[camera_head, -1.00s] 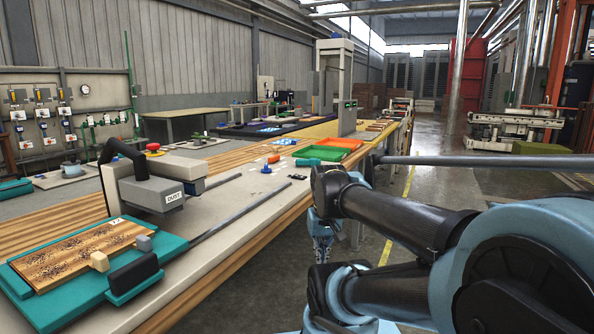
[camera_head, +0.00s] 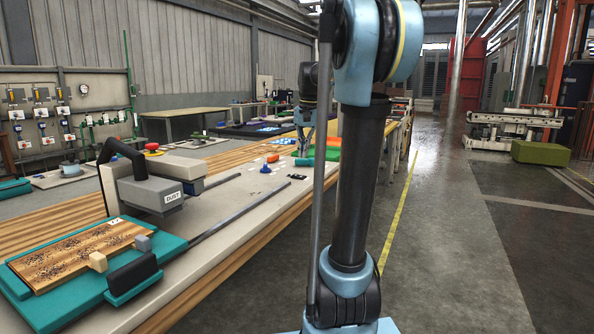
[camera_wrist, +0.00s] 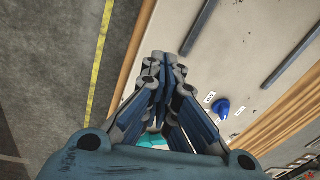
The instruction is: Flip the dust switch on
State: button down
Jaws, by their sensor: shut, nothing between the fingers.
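A grey press head with a white DUST label (camera_head: 173,196) sits at the left of the bench in the head view. A small blue knob (camera_head: 266,170) lies on the pale bench top to its right, and the wrist view shows a blue knob (camera_wrist: 222,109) beside small white labels. I cannot tell which part is the dust switch or how it is set. My gripper (camera_head: 304,150) points down over the far part of the bench, beyond the blue knob. Its fingers (camera_wrist: 165,62) are shut and empty in the wrist view, apart from the blue knob.
A teal base (camera_head: 60,310) with a wooden board (camera_head: 75,258) is at the near left. A red button (camera_head: 152,149) stands behind the press. A dark rail (camera_head: 240,208) runs along the bench. My arm partly hides the trays.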

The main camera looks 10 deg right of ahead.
notch_tip(320, 180, up, 3)
jog(key=m, duration=0.2)
send_over(299, 176)
jog(key=w+d, duration=0.1)
jog(key=w, duration=0.1)
jog(key=shift+s+r, duration=0.15)
jog(key=shift+s, duration=0.1)
jog(key=f, duration=0.4)
jog(key=a+f, duration=0.1)
jog(key=f, duration=0.4)
jog(key=w+f, duration=0.1)
jog(key=f, duration=0.4)
jog(key=shift+a, duration=0.15)
